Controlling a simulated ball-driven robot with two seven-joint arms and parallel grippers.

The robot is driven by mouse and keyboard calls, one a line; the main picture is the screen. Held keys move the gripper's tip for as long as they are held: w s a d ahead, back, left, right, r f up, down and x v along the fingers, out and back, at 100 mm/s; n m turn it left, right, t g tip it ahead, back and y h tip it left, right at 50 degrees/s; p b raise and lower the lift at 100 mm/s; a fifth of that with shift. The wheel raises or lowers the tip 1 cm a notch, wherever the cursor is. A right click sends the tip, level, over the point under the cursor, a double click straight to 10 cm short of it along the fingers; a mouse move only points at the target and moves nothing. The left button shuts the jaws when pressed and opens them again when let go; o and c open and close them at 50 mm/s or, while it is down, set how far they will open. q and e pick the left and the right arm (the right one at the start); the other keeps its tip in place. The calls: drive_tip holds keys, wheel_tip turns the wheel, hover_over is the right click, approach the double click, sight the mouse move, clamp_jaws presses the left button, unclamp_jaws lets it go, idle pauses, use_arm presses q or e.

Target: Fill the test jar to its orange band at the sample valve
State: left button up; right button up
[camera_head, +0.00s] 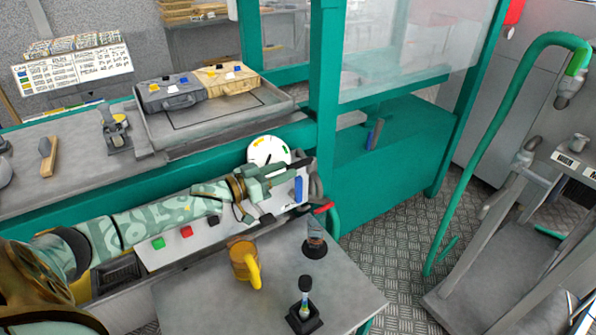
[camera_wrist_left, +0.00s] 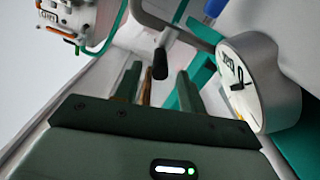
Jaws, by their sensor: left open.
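A small clear jar (camera_head: 316,238) with a brownish lower part stands on a dark round base on the grey side table. I take it for the test jar; its band and fill level are too small to read. A red handle (camera_head: 322,208) and a green pipe end are just above it, likely the sample valve. My left gripper (camera_head: 284,177) is open and empty, above and left of the jar, near the white gauge (camera_head: 262,149). In the left wrist view, the open fingers (camera_wrist_left: 158,88) flank a gap with a black-knobbed lever (camera_wrist_left: 160,64) beyond. My right gripper is out of view.
A yellow mug (camera_head: 240,262) and a black stand (camera_head: 304,319) holding a small banded tube share the side table (camera_head: 205,300). A panel with green, red and black buttons (camera_head: 186,232) lies below my arm. A green post (camera_head: 323,80) rises behind.

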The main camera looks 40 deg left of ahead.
sight(300, 167)
use_arm(q)
drive_tip(key=x, duration=0.3)
drive_tip(key=shift+f+b, duration=0.15)
drive_tip(key=shift+b, duration=0.25)
drive_tip(key=shift+w+d, duration=0.2)
drive_tip(key=shift+w, duration=0.35)
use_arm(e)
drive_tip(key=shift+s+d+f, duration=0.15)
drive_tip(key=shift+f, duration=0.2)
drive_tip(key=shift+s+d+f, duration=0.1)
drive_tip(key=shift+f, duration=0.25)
